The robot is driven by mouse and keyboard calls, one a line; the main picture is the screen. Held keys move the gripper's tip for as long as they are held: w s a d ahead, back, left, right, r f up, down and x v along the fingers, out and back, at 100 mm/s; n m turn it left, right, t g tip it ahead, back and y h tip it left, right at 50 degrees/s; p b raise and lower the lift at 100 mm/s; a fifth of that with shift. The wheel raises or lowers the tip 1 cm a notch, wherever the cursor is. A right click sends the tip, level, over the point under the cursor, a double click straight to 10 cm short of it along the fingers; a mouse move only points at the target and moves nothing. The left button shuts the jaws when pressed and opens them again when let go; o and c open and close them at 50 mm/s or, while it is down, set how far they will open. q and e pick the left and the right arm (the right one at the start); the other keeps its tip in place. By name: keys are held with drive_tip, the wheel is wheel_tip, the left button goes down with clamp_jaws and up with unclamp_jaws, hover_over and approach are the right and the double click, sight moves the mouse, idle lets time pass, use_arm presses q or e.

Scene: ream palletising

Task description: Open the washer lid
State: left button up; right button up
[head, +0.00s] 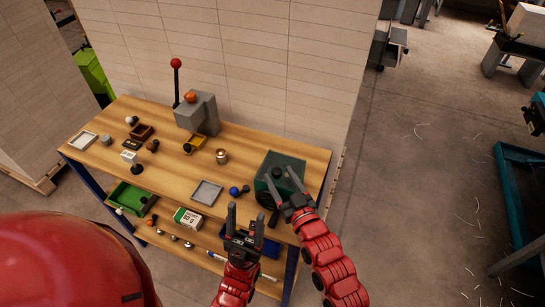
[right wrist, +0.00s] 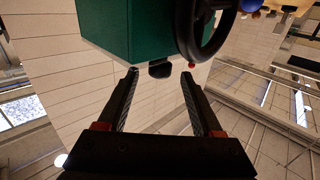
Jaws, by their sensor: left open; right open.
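No part is clearly recognisable as a washer lid. A dark green box (head: 284,164) with a black handwheel stands at the right end of the wooden workbench. In the right wrist view the green box (right wrist: 130,28) fills the top, with its black handwheel (right wrist: 228,30) and a small black knob (right wrist: 160,69) at its edge. My right gripper (head: 281,175) is open at the green box; in the wrist view its fingertips (right wrist: 160,75) lie either side of the knob, contact unclear. My left gripper (head: 246,211) is open and empty at the bench's front edge.
The workbench (head: 170,172) holds a grey press (head: 197,112) with a red-balled lever, a grey tray (head: 206,192), a blue dumbbell-shaped part (head: 238,191) and a brass cylinder (head: 222,156). A lower shelf carries a green bin (head: 133,197) and a white-green carton (head: 187,217).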

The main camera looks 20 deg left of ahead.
sight(272, 163)
drive_tip(key=shift+p+x, duration=0.85)
drive_tip(key=shift+x, duration=2.15)
drive_tip(key=shift+c, duration=0.4)
clamp_jaws()
